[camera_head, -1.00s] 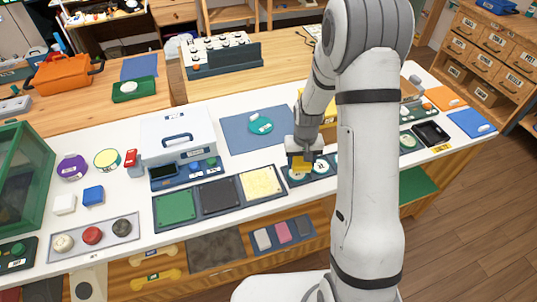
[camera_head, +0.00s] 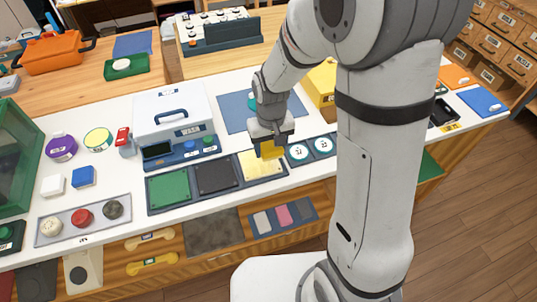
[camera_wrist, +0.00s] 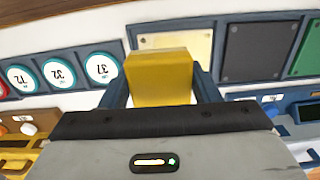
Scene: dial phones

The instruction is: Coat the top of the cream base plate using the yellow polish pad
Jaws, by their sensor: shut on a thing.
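My gripper (camera_head: 270,144) is shut on the yellow polish pad (camera_head: 271,150); the wrist view shows the pad (camera_wrist: 159,76) as a yellow block between the two fingers. The cream base plate (camera_head: 262,171) lies in the right end of a dark blue tray, and in the wrist view it shows (camera_wrist: 190,44) just beyond the pad. In the head view the pad is over the plate's far right part and hides some of it. I cannot tell whether the pad touches the plate.
The tray also holds a dark grey plate (camera_head: 216,176) and a green plate (camera_head: 169,190). Round numbered dials (camera_head: 298,152) sit right of the tray. A white box with a handle (camera_head: 174,110) stands behind it. A yellow box (camera_head: 320,82) stands behind the dials.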

